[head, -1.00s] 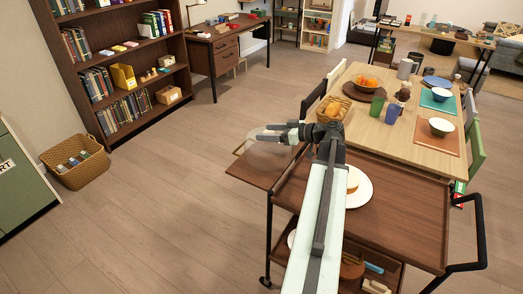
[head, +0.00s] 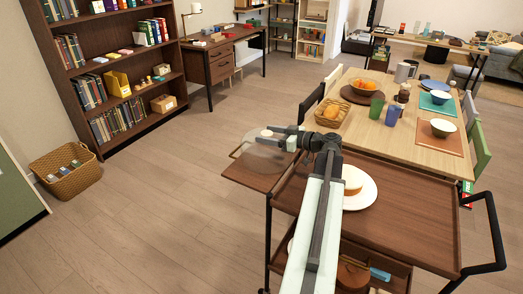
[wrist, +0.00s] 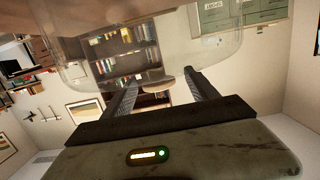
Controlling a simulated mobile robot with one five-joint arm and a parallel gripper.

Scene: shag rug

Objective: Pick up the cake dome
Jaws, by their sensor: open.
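The cake dome (head: 262,158) is clear glass with a small pale knob on top. It stands on the left end of the wooden cart in the head view. It also fills the top of the wrist view as a see-through shape (wrist: 215,62). My gripper (head: 274,137) is at the dome's top, by the knob. In the wrist view my gripper (wrist: 162,80) is open, with a brownish round knob (wrist: 153,82) showing between the fingertips. I cannot tell whether the fingers touch it.
The cart (head: 410,215) holds a white plate (head: 366,193) with cake beside my arm. Behind it is a dining table (head: 420,125) with a bread basket (head: 332,115), cups and bowls. A bookshelf (head: 105,75) and wicker basket (head: 65,172) stand left. Floor left of the cart is clear.

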